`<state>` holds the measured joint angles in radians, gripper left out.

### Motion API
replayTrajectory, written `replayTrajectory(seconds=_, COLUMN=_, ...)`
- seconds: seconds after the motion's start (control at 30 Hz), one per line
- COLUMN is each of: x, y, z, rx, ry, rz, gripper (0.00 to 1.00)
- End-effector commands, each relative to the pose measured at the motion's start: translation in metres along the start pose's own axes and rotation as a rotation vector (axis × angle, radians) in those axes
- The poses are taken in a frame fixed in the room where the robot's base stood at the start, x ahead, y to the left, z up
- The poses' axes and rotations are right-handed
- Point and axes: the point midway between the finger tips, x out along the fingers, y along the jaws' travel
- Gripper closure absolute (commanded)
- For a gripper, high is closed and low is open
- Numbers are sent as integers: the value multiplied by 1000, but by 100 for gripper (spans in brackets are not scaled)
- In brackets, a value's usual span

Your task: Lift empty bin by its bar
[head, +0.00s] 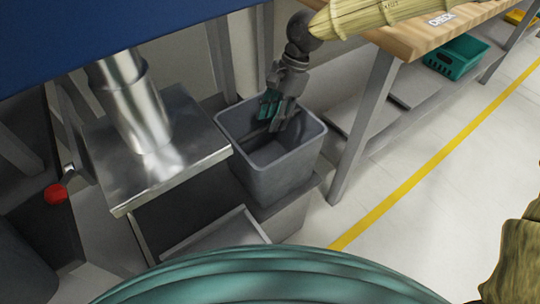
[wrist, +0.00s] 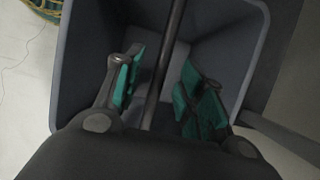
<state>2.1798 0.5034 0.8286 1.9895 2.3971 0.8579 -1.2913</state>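The grey bin (head: 283,182) stands upright on a low dark surface, and its inside looks empty. It also shows in the wrist view (wrist: 78,55). A thin dark bar (wrist: 168,50) crosses the bin's opening in the wrist view. My gripper (head: 276,108) points down into the bin's mouth in the head view. In the wrist view my gripper (wrist: 163,88) is open, with one green-padded finger on each side of the bar. Gaps show between the bar and both pads. In the head view the gripper hides most of the bar.
A metal plate with a shiny cylinder (head: 150,145) is left of the bin. A wooden-topped bench (head: 430,35) and its grey leg (head: 362,125) stand close on the right. Floor with a yellow line (head: 400,190) is clear farther right.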

Motion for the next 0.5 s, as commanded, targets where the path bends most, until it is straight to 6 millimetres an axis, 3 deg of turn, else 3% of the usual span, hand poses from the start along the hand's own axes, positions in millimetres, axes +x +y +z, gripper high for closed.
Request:
replayTrajectory(seconds=0.2, x=26, y=-1, z=0, rx=0, ry=1, rz=1, gripper=61)
replayTrajectory(seconds=0.5, x=29, y=-1, z=0, rx=0, ry=0, rz=0, gripper=61)
